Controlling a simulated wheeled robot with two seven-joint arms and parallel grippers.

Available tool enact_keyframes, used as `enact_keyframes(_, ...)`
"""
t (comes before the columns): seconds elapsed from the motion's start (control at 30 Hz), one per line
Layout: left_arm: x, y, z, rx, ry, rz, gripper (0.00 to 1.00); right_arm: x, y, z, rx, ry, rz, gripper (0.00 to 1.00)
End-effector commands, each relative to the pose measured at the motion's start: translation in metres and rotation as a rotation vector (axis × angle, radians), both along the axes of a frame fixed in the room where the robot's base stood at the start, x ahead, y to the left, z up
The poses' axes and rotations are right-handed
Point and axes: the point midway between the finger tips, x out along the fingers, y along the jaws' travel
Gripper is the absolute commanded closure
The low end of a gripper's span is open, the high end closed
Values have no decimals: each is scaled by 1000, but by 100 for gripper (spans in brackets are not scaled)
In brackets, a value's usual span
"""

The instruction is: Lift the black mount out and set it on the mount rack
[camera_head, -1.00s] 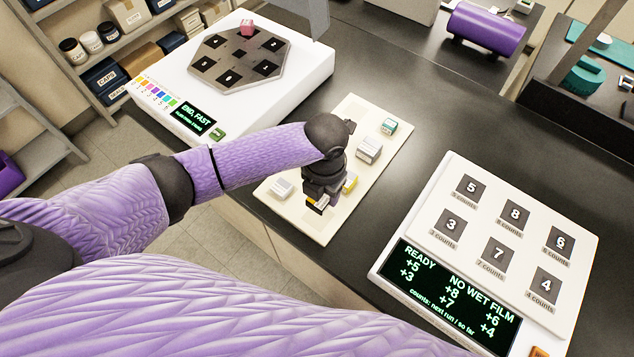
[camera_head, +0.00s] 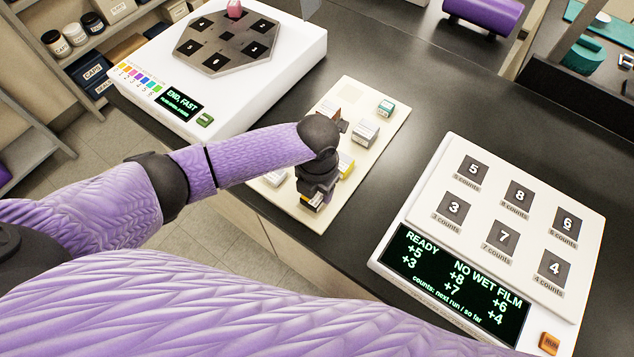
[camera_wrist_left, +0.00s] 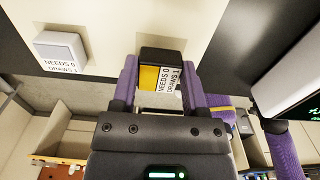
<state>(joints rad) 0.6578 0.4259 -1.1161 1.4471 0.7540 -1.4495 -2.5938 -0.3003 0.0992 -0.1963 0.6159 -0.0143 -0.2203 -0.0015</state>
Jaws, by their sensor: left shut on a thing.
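My left gripper (camera_head: 312,203) points down over the near end of a cream board (camera_head: 362,163), which I take to be the mount rack. The left wrist view shows the gripper (camera_wrist_left: 165,85) shut on the black mount (camera_wrist_left: 162,56), a small block with a black top, a yellow patch and a label reading "NEEDS 0". In the head view only a small labelled part of it shows under the fingers. I cannot tell whether it touches the board. A white mount (camera_head: 364,131), a teal mount (camera_head: 385,107) and a yellow mount (camera_head: 346,164) stand on the board.
A numbered counts panel (camera_head: 480,235) lies at the right. Black bench (camera_head: 410,150) is clear between. Another pale mount (camera_wrist_left: 60,50) shows beside the held one.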

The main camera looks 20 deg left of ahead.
Motion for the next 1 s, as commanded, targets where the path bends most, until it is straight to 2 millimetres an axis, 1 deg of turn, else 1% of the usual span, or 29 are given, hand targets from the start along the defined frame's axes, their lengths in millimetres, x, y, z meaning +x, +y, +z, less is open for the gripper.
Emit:
enact_keyframes(0.73,0,0,-1,-2,0,0,100,0,7,1,10,1,-2,47)
enact_keyframes(1.0,0,0,-8,-2,0,1,100,0,7,-4,10,1,-2,47)
